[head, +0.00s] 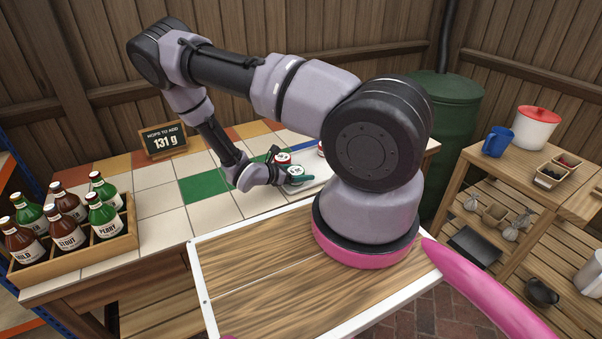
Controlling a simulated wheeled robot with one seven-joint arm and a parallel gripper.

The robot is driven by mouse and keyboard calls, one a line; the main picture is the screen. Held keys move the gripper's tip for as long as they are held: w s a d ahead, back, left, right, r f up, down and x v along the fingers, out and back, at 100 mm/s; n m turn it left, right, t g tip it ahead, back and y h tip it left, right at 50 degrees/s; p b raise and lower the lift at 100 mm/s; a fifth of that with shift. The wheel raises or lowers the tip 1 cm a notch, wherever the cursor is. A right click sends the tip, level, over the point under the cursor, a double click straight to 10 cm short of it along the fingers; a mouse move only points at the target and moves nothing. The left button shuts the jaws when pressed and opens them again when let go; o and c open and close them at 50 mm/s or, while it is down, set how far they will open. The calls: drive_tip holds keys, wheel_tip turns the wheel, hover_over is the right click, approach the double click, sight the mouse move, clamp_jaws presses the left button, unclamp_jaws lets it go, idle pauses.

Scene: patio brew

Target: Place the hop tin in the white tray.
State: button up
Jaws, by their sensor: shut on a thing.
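My gripper (287,167) is over the far right part of the tiled table, small in the head view. It is shut on a small tin (296,170) with a pale top; its label is too small to read, so I cannot tell for sure that it is the hop tin. A red-and-white tin (283,158) shows right beside it, behind the fingers. Another red-and-white tin (320,148) is partly hidden behind my arm. A pale flat surface (313,184) right of the gripper may be the white tray; my arm covers much of that area.
A wooden crate (75,262) of several bottles stands at the table's left. The tiles (160,200) between are clear.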

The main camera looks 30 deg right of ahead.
drive_tip(key=o, duration=1.2)
drive_tip(key=shift+o, duration=0.2)
drive_tip(key=shift+a+r, duration=0.1)
drive_tip(key=v, duration=1.2)
drive_tip(key=s+a+r+m+g+y, duration=0.15)
drive_tip(key=r+m+y, duration=0.4)
drive_tip(key=r, duration=0.75)
drive_tip(key=s+r+m+g+y, duration=0.25)
drive_tip(key=r+m, duration=0.65)
drive_tip(key=r, duration=0.5)
drive_tip(key=s+r+m+t+y, duration=0.3)
drive_tip(key=s+r+m+t, duration=0.1)
drive_tip(key=r, duration=0.6)
drive_tip(key=s+a+r+m+t+y, duration=0.1)
drive_tip(key=s+r+m+t+y, duration=0.3)
drive_tip(key=s+r, duration=0.4)
wheel_tip(320, 180, up, 4)
drive_tip(key=shift+s+a+f+m+t, duration=0.2)
drive_tip(key=shift+s+a+m+t, duration=0.15)
drive_tip(key=shift+m, duration=0.5)
drive_tip(key=shift+d, duration=0.1)
